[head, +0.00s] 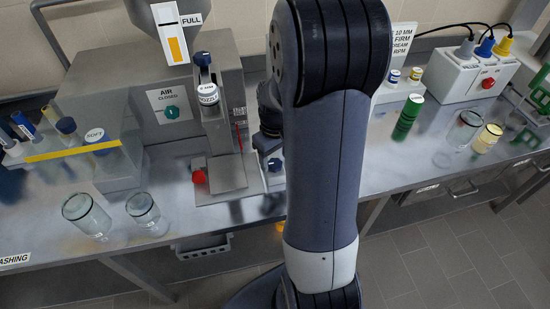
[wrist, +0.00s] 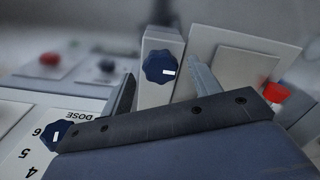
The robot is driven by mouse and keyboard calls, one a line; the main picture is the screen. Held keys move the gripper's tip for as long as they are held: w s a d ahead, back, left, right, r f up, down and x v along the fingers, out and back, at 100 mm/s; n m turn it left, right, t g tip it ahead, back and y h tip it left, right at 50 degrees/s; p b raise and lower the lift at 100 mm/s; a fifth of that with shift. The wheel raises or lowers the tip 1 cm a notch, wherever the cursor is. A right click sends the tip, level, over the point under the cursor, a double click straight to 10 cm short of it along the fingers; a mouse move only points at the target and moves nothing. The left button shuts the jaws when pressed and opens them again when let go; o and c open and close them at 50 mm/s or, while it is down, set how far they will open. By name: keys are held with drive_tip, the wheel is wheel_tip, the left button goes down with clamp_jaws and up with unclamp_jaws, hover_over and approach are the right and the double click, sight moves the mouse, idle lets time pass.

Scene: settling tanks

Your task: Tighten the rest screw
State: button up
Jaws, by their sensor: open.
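A dark blue lobed knob (wrist: 160,67) with a white mark sits on the face of a pale upright block (wrist: 163,38) in the wrist view; I take it for the rest screw, though no label on it shows. My gripper (wrist: 161,70) is open, with one finger on each side of the knob in the picture and a visible gap to each. I cannot tell whether the knob lies between the tips or beyond them. In the head view, a small blue knob (head: 275,164) shows right of the grey plate, just below my dark wrist; my arm hides most of the gripper there.
A second blue knob (wrist: 55,133) sits by a numbered DOSE scale, close to my gripper body. A red knob (head: 199,177) is left of the plate. Two glass jars (head: 87,214) stand at the bench's front left. A green cylinder (head: 408,117) stands to the right.

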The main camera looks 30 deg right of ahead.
drive_tip(key=shift+f, duration=0.75)
drive_tip(key=shift+c, duration=0.3)
drive_tip(key=c, duration=0.9)
